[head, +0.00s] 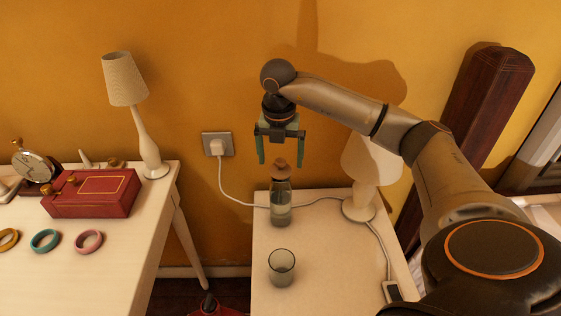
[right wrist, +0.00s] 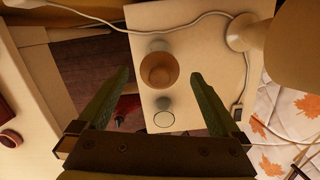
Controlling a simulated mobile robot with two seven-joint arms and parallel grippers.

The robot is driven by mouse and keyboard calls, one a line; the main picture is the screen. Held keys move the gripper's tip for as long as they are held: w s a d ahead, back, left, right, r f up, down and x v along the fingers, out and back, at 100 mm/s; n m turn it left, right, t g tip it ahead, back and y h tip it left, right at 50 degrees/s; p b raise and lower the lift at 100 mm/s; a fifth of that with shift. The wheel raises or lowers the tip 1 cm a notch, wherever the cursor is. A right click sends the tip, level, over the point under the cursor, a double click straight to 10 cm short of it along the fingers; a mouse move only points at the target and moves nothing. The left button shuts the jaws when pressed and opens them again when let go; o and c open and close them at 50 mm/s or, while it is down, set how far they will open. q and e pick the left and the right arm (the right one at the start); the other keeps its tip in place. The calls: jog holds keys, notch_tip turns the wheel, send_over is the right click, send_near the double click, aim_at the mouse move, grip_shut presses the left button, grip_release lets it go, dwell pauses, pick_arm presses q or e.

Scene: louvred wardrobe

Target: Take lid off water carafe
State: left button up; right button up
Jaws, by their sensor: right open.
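The water carafe (head: 281,207) is clear glass with water in it and stands upright on the white bedside table (head: 320,260). Its brown lid (head: 281,170) sits on its top. My right gripper (head: 281,164) is open and empty, pointing down, with its green fingers just above and around the lid's line. In the right wrist view the lid (right wrist: 159,70) shows from above, slightly beyond and between the two spread fingertips (right wrist: 166,74), apart from both. My left gripper is not in view.
An empty glass (head: 282,267) stands in front of the carafe. A lamp (head: 368,175) stands right of it, and a white cord runs behind to the wall socket (head: 217,145). The desk at left holds a red box (head: 92,193), bangles and another lamp (head: 138,110).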

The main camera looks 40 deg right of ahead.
jog(key=shift+d+f, duration=0.1)
jog(key=shift+f, duration=0.7)
jog(key=shift+c, duration=0.2)
jog(key=shift+w, duration=0.1)
jog(key=c, duration=1.3)
jog(key=shift+r, duration=0.2)
